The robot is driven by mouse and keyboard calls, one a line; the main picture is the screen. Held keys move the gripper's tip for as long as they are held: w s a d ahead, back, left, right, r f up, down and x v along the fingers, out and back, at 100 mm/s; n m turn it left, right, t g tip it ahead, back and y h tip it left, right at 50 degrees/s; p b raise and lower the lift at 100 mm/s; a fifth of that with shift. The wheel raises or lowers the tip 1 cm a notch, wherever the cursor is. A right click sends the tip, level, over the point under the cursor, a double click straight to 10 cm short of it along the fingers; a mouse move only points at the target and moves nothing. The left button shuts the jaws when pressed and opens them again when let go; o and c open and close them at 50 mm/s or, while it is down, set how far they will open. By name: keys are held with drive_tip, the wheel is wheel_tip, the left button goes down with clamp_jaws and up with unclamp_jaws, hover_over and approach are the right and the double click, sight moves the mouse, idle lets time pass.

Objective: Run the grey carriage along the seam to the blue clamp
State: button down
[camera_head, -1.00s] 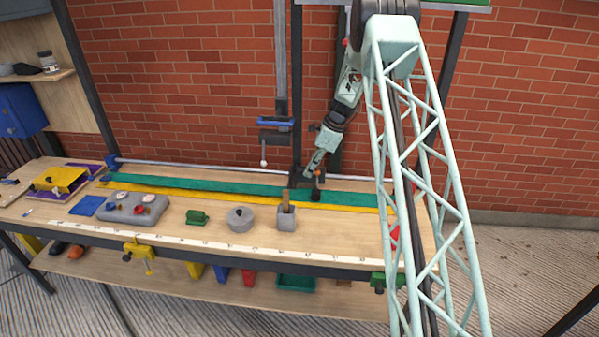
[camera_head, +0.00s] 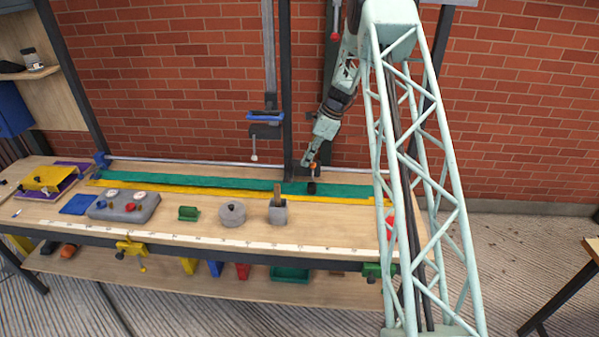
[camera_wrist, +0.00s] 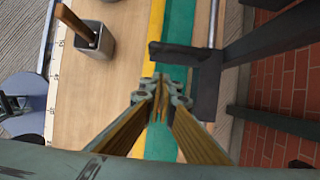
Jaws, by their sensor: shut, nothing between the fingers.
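The blue clamp (camera_head: 101,160) sits at the far left end of the thin rail along the back of the bench. The seam is the line where the green strip (camera_head: 230,184) meets the yellow strip (camera_head: 220,192). A dark grey carriage (camera_wrist: 206,88) shows in the wrist view, with an arm reaching across the green strip to the seam. In the head view its dark knob (camera_head: 311,188) lies just below my gripper (camera_head: 307,165). My gripper is shut and empty over the strips, also in the wrist view (camera_wrist: 161,88); I cannot tell whether it touches the carriage.
A grey pot (camera_head: 278,213) with a wooden handle, a round grey weight (camera_head: 232,213), a green block (camera_head: 188,213) and a grey control box (camera_head: 124,206) stand in front of the strips. A dark upright post (camera_head: 287,100) rises behind. The strips left of my gripper look clear.

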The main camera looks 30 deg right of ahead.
drive_tip(key=shift+s+r, duration=0.25)
drive_tip(key=shift+r, duration=0.55)
drive_tip(key=shift+a+f, duration=0.1)
drive_tip(key=x, duration=0.9)
drive_tip(key=shift+f+p, duration=0.35)
drive_tip(key=shift+p, duration=0.1)
drive_tip(key=shift+w+a, duration=0.15)
